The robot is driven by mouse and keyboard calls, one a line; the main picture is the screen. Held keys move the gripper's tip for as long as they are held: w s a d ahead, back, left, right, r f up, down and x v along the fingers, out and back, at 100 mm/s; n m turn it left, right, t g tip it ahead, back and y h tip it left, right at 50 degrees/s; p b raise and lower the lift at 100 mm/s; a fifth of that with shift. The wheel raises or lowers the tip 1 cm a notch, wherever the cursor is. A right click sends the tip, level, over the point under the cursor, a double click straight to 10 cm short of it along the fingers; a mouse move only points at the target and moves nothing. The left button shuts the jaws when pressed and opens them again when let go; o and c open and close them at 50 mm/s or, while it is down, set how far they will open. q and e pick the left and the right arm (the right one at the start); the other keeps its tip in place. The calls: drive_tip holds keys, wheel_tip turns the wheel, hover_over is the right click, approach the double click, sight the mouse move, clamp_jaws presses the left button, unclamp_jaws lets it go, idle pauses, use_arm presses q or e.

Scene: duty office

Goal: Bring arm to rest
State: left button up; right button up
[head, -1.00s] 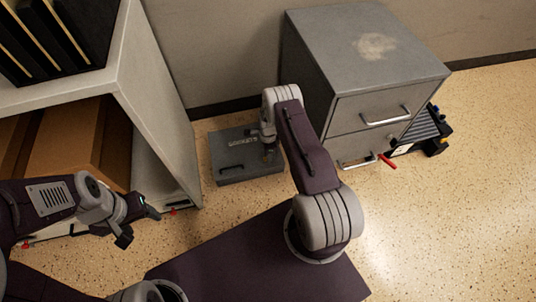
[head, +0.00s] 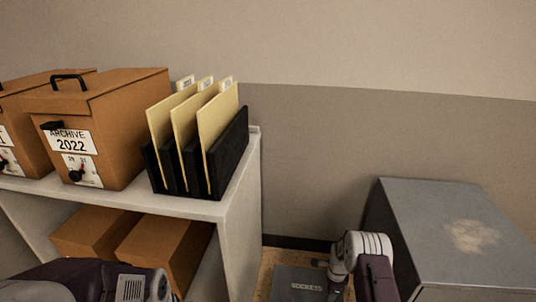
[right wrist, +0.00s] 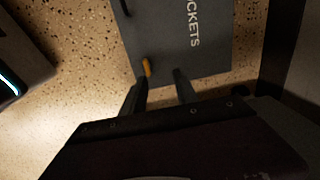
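My right arm shows at the bottom right of the head view, with its gripper partly hidden and cut by the lower edge. In the right wrist view my right gripper (right wrist: 160,82) has its two dark fingers apart with nothing between them. A grey case marked SOCKETS (head: 298,284) lies on the floor below it. The case also fills the top middle of the right wrist view (right wrist: 165,35), beyond the fingertips. I cannot tell whether the fingers touch it. A link of my left arm shows at the lower left of the head view; its gripper is out of frame.
A pale shelf (head: 240,205) on the left carries brown archive boxes (head: 125,105) and a black file rack (head: 232,150) with several folders. More brown boxes (head: 165,250) sit below. A grey cabinet (head: 435,215) stands at the right. Speckled floor lies between shelf and cabinet.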

drive_tip(key=w+a+r+n+t+p, duration=0.1)
drive_tip(key=w+a+r, duration=0.15)
drive_tip(key=r, duration=0.95)
drive_tip(key=w+a+r+n+t+p, duration=0.1)
drive_tip(key=w+a+r+t+p, duration=0.15)
drive_tip(key=r, duration=0.85)
drive_tip(key=s+a+r+n+p, duration=0.1)
drive_tip(key=s+a+r+n, duration=0.4)
drive_tip(key=s+r+n, duration=0.55)
drive_tip(key=s+f+n+g, duration=0.3)
drive_tip(key=s+n, duration=0.4)
drive_tip(key=s, duration=0.9)
wheel_tip(320, 180, up, 38)
drive_tip(key=p, duration=3.8)
drive_tip(key=shift+a+r+n, duration=0.2)
drive_tip(key=shift+a+n, duration=0.1)
drive_tip(key=shift+n, duration=0.15)
drive_tip(key=shift+s, duration=0.1)
